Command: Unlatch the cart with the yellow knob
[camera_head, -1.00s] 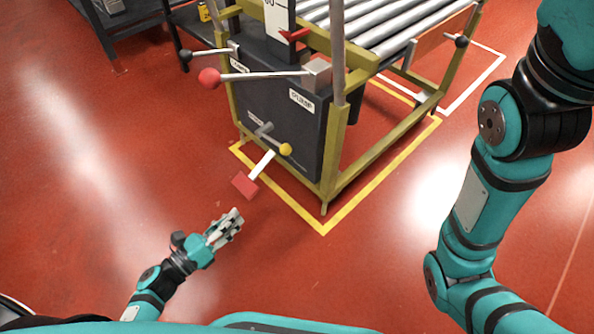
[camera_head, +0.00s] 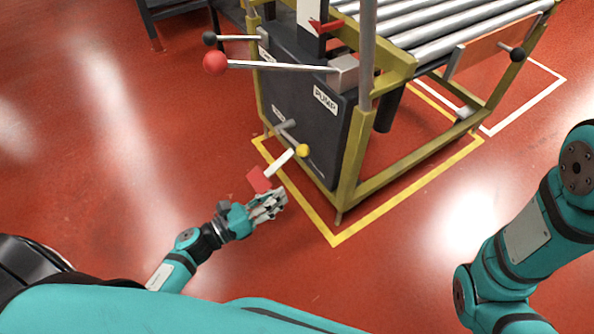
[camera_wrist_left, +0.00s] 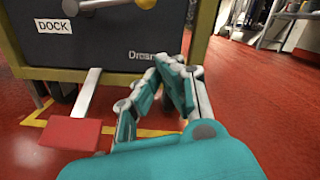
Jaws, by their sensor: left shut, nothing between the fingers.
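The yellow knob (camera_head: 302,151) sits at the end of a short grey lever low on the dark front panel of the cart (camera_head: 355,175). In the left wrist view the knob (camera_wrist_left: 146,3) is cut by the top edge, right of the DOCK label. A white pedal arm with a red pad (camera_head: 259,180) sticks out below it; the red pad (camera_wrist_left: 70,133) is also at the left of the wrist view. My left gripper (camera_head: 282,200) is shut and empty, just right of the red pad and below the knob in the picture. My right gripper is out of view.
Above are a red-ball lever (camera_head: 216,63), a black-ball lever (camera_head: 209,38) and a red pointer (camera_head: 326,26). Another black-ball handle (camera_head: 516,54) is on the right side. Yellow floor lines (camera_head: 400,203) frame the cart. Red floor to the left is clear.

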